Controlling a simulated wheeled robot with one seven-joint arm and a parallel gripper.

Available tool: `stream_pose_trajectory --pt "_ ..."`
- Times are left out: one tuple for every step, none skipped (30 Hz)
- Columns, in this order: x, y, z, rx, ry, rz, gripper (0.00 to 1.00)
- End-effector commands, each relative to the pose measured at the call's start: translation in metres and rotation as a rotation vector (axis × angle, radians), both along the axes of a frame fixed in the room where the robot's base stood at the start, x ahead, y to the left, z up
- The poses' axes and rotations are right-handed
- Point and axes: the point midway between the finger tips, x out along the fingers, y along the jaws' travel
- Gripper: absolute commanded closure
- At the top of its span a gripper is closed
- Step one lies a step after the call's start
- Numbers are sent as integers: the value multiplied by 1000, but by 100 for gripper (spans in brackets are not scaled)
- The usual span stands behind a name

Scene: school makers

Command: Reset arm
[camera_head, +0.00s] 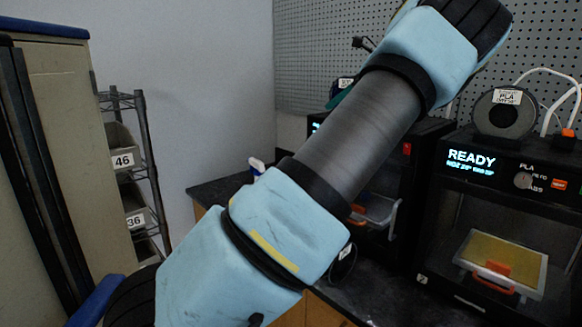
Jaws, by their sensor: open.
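My arm crosses the view from the bottom centre to the top right, with light blue covers and a grey tube section. Its upper part runs out at the top edge. My gripper is not in view. The arm hides part of the 3D printer in the middle (417,145) and part of the counter.
A second 3D printer (450,205) showing READY stands at the right, with a spool (504,112) on top. A dark counter (215,188) lies below. A wire shelf with numbered bins (122,150) and a beige cabinet (62,115) stand left. Pegboard (310,50) covers the back wall.

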Motion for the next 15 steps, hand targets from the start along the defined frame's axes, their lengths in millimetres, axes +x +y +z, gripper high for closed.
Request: stream_pose_trajectory --pt "3 26 -16 -60 6 59 14" --pt "4 41 -27 -101 6 96 14" --pt "3 63 -44 -163 6 156 14" --pt "1 79 -58 -214 5 207 14" --pt "-2 96 -72 -266 2 259 14" --pt "-8 117 -92 -340 -4 338 14" --pt "-16 131 -107 -396 -9 400 14" --pt "-24 144 -122 -455 -16 464 14" --pt "-38 159 -141 -528 -27 553 14" --pt "-49 168 -154 -580 -36 616 14" --pt "-61 176 -165 -631 -47 681 14" --pt "-78 184 -180 -696 -62 768 14" --pt "-92 189 -189 -741 -75 833 14" --pt "-106 193 -198 -784 -88 898 14" --pt "-125 196 -209 -838 -106 983 14"
